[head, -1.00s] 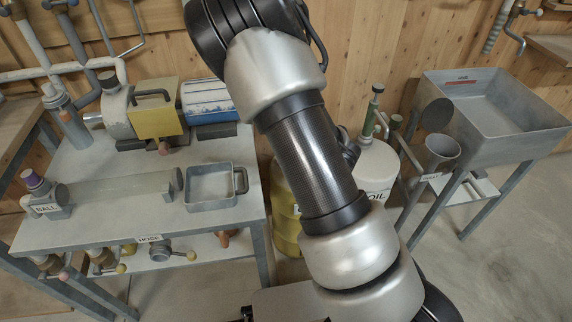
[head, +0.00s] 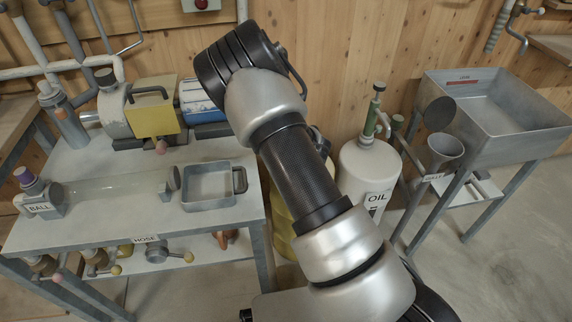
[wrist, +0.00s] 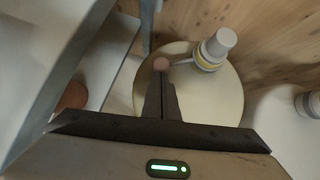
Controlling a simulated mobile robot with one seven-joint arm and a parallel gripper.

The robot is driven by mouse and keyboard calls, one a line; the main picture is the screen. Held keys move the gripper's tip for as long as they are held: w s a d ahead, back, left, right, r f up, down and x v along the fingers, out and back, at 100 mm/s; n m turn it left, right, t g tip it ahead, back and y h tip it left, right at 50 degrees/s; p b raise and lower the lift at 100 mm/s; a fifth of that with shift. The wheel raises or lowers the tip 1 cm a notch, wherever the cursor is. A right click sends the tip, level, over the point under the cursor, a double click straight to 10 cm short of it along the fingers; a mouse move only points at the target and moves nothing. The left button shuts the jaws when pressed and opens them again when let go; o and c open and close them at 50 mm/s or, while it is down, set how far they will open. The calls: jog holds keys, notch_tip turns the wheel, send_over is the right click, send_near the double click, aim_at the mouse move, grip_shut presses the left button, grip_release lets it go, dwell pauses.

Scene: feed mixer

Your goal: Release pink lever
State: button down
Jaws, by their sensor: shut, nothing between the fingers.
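A pinkish round knob (wrist: 161,64) sits at the end of a thin lever in the wrist view. The lever runs right to a pale valve cap (wrist: 217,44) with a yellow band, on the round top of a drum (wrist: 215,100). My gripper (wrist: 162,84) is shut and empty, its fingertips just below the knob in the picture; I cannot tell whether they touch it. In the head view my arm hides the gripper and most of the yellow drum (head: 281,232).
The white OIL tank (head: 365,165) stands right of my arm, beside a large grey basin (head: 500,115). The metal table (head: 110,235) at left holds a clear tube (head: 115,190) and a square pan (head: 209,187). A wooden wall (head: 350,50) is behind.

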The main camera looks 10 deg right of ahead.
jog(key=shift+w+a+f, duration=0.1)
jog(key=shift+a, duration=0.05)
jog(key=w+a+m+h+b, duration=0.1)
jog(key=w+a+b, duration=0.1)
jog(key=shift+w+a+b, duration=0.15)
jog(key=shift+a+b, duration=0.05)
jog(key=shift+b, duration=0.2)
jog(key=shift+w+a+m, duration=0.15)
jog(key=shift+w+m, duration=0.05)
jog(key=shift+m, duration=0.1)
jog(key=shift+s, duration=0.1)
